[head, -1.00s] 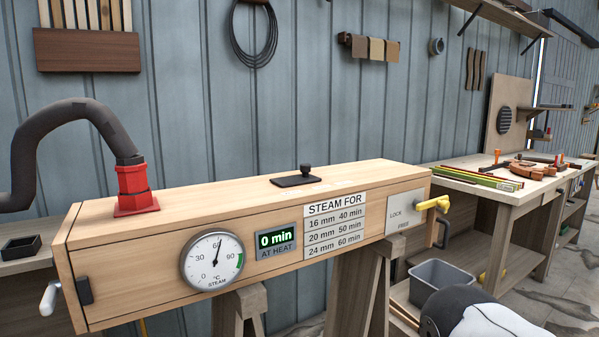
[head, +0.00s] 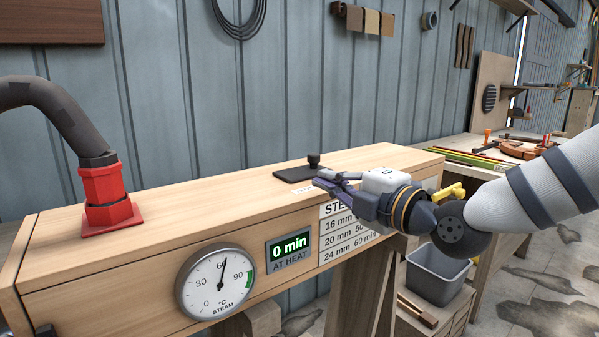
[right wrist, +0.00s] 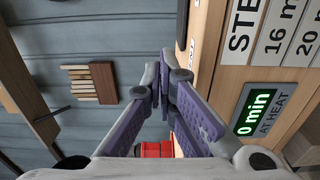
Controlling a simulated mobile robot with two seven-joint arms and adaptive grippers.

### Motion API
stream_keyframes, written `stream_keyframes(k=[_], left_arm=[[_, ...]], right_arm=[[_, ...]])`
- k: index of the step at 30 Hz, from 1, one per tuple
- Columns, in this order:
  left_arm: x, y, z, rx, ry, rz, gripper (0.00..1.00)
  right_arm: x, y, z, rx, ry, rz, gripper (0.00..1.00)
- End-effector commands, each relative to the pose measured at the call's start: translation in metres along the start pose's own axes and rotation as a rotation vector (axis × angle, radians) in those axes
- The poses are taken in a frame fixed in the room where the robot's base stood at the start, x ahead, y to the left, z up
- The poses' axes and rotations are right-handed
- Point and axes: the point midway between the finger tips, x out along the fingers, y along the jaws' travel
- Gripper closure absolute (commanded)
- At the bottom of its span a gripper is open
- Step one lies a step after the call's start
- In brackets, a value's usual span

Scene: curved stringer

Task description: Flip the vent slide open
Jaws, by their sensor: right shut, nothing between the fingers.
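The vent slide (head: 292,175) is a dark flat plate with a small black knob (head: 314,160) on top of the wooden steam box (head: 190,185). The knob stands upright. My right gripper (head: 320,181) is shut and empty over the front of the box top, close to the front right of the slide. I cannot tell whether it touches the slide. In the right wrist view its purple-padded fingers (right wrist: 162,85) meet at the tips. My left gripper is out of view.
A red hose fitting (head: 106,195) stands on the box's left end. The front carries a dial (head: 216,282), a display (head: 289,249) and a steam chart partly hidden by my right arm. A grey bin (head: 438,276) sits below right. The box top between fitting and slide is clear.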

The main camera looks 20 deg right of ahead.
Motion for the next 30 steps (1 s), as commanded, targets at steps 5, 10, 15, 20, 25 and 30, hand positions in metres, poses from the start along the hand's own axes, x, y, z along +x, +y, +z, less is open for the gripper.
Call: stream_keyframes(k=[5,10,15,20,25,30], left_arm=[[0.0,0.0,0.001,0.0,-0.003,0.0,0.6],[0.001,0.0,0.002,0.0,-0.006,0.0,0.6],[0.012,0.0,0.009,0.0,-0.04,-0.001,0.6],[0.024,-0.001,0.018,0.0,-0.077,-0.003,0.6],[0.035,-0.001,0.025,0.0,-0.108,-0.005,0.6],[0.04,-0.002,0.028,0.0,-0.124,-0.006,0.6]], right_arm=[[0.0,0.001,0.0,-0.01,0.0,0.004,1.0],[0.002,0.0,0.0,-0.008,0.0,0.002,1.0],[0.027,-0.006,0.001,-0.005,0.0,-0.006,1.0],[0.063,-0.009,0.001,-0.004,-0.001,-0.008,1.0],[0.1,-0.008,0.001,-0.004,0.0,-0.006,1.0],[0.108,-0.004,0.026,-0.001,-0.003,-0.002,1.0]])
